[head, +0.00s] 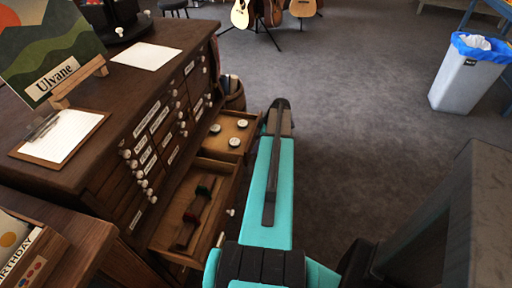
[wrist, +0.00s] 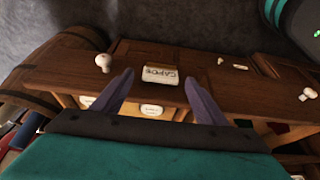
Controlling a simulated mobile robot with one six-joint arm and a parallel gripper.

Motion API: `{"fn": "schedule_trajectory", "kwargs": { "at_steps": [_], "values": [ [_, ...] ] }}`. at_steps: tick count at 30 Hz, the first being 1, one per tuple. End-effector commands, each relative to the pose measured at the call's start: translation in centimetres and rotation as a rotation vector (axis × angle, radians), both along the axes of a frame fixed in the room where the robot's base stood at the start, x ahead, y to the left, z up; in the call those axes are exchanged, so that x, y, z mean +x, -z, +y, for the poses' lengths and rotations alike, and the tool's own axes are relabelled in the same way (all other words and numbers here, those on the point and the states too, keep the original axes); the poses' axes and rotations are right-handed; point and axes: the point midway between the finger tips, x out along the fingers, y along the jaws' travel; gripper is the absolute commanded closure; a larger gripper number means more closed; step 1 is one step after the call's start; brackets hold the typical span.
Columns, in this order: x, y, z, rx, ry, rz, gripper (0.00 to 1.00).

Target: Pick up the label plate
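A small white label plate (wrist: 160,75) with dark lettering reading "CAPOS", upside down in the wrist view, is at the wooden front of a pulled-out drawer. My gripper (wrist: 159,77) is open, with one dark finger on each side of the plate and visible space between. Whether the fingers touch the drawer front cannot be told. In the head view my gripper (head: 280,104) is beside the upper open drawer (head: 246,123), and the arm hides the drawer's front and the plate.
The upper drawer holds white round pieces (head: 234,142). A lower open drawer (head: 162,236) holds red and green items. White knobs stick out from the fronts, one left of the plate (wrist: 102,61). A barrel (head: 235,98) stands behind.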

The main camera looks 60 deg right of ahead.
Motion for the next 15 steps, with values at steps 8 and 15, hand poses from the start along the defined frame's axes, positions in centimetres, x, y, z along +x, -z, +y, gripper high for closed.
{"fn": "schedule_trajectory", "kwargs": {
  "at_steps": [8,15],
  "values": [
    [-0.03,-0.02,-0.03,0.000,0.000,0.000,0.77],
    [-0.04,-0.04,-0.03,0.000,0.001,0.000,0.77]
  ]
}}
